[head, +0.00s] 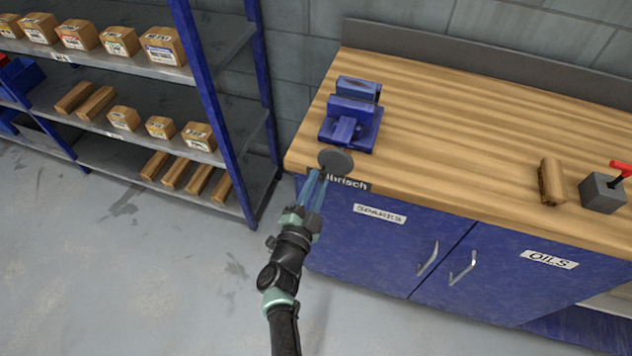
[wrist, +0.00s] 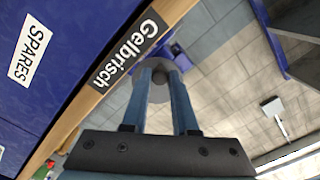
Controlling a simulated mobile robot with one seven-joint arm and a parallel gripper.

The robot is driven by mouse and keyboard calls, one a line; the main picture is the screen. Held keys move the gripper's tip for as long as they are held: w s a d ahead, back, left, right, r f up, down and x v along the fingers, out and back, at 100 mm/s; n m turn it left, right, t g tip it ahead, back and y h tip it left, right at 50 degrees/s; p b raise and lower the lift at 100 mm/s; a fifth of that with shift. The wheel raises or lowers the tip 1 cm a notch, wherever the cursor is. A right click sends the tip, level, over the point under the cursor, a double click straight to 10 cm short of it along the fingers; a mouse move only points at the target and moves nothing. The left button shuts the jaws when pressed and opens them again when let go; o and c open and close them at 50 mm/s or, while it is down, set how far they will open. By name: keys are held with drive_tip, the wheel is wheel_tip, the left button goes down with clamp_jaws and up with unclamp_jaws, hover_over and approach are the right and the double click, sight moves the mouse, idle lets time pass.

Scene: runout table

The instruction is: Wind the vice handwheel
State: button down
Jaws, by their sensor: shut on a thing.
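The blue vice (head: 350,113) stands on the left end of the wooden workbench. Its dark grey round handwheel (head: 336,160) faces me at the bench's front edge. My gripper (head: 320,176) reaches up to the handwheel from below and in front. In the wrist view my two blue fingers (wrist: 161,68) close on a small dark knob on the face of the handwheel (wrist: 158,95). The fingers hide part of the wheel. Part of the blue vice body shows behind the wheel in the wrist view.
The workbench (head: 460,130) has blue cabinet doors below and a nameplate (head: 345,182) beside my fingers. Shelving (head: 215,110) with cartons stands left. The floor between is clear.

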drive_tip(key=n, duration=0.3)
drive_tip(key=shift+s+d+f+p, duration=0.15)
drive_tip(key=shift+d+f+p, duration=0.15)
drive_tip(key=shift+d+f, duration=0.1)
drive_tip(key=shift+n, duration=0.3)
drive_tip(key=shift+d+f+n, duration=0.1)
drive_tip(key=shift+n, duration=0.3)
drive_tip(key=c, duration=0.8)
unclamp_jaws()
